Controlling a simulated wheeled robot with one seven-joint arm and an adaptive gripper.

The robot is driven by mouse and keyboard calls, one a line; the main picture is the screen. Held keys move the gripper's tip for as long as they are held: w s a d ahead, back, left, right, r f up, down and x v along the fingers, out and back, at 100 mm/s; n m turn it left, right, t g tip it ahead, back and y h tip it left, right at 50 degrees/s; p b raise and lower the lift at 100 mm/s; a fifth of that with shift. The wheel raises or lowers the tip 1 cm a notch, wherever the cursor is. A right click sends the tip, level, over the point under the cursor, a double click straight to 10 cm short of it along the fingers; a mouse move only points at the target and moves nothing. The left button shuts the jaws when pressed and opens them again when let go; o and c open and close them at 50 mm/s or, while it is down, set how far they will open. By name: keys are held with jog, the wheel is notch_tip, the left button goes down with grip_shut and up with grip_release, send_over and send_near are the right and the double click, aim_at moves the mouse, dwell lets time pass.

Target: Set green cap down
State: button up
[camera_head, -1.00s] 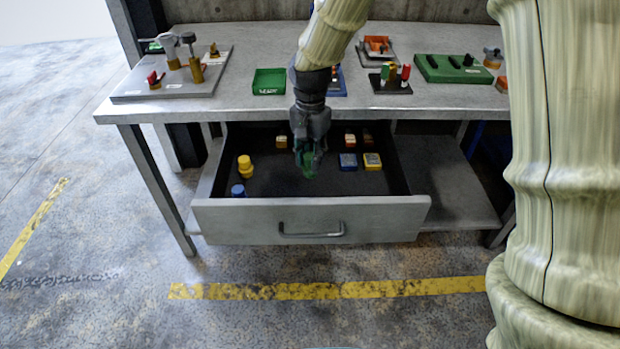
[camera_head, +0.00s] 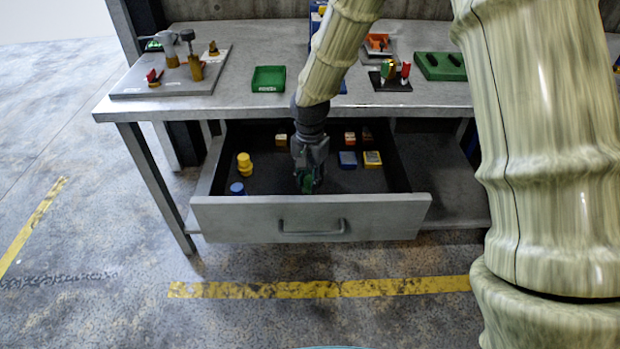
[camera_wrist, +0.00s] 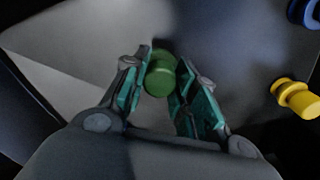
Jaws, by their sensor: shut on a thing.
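The green cap (camera_wrist: 161,77) is between the fingertips of my gripper (camera_wrist: 160,92) in the wrist view, and the fingers are shut on it. In the head view my gripper (camera_head: 308,182) points down inside the open drawer (camera_head: 252,218), just behind its front panel. The cap shows there only as a small green patch (camera_head: 307,184), mostly hidden by the fingers. I cannot tell whether the cap touches the drawer floor.
A yellow piece (camera_head: 244,164) and a blue cap (camera_head: 237,188) stand at the drawer's left. A green tray (camera_head: 268,79) sits on the table above. Drawer floor between is clear.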

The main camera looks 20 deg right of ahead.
aim_at(310, 178)
jog(key=shift+f, duration=0.15)
jog(key=o, duration=1)
jog(key=shift+o, duration=0.2)
notch_tip(310, 178, up, 12)
jog(key=shift+p, duration=0.35)
